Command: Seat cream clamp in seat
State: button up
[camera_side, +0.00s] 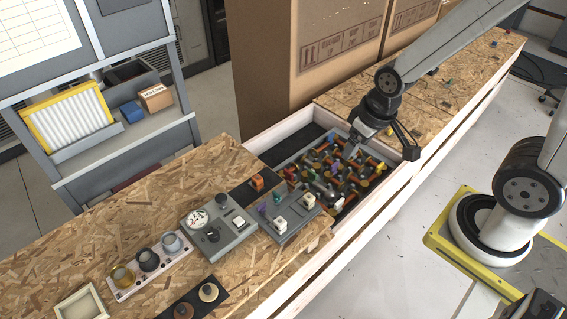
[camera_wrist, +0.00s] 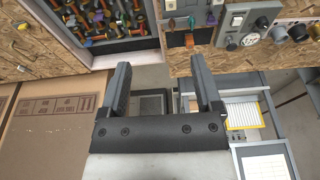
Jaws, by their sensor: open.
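A small grey panel (camera_side: 294,231) lies on the wood bench, left of the tray of parts. Two cream blocks stand on it: one near its front left (camera_side: 281,223), one toward its back right (camera_side: 308,200). Small purple pieces are beside them. I cannot tell which block is the clamp, nor make out the seat. My gripper (camera_side: 356,142) is over the tray, up and to the right of the panel. In the wrist view my gripper (camera_wrist: 160,70) has its two fingers wide apart with nothing between them. The panel shows at that view's top edge, partly cut off.
The walled tray (camera_side: 402,176) holds many coloured clamp-like parts in a jumble. An orange piece (camera_side: 257,183) sits on a dark strip beside it. A grey gauge box (camera_side: 222,243) and a row of round knobs (camera_side: 148,260) stand farther left. Large cardboard boxes (camera_side: 310,50) rise behind.

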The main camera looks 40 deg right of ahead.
jog(key=shift+w, duration=0.1)
jog(key=m+g, duration=0.3)
jog(key=m, duration=1.5)
send_over(309, 197)
notch_tip(309, 197, down, 18)
jog(key=shift+w+d+r, duration=0.1)
jog(key=shift+f, duration=1.35)
jog(key=shift+f, duration=0.1)
jog(key=shift+f, duration=2.5)
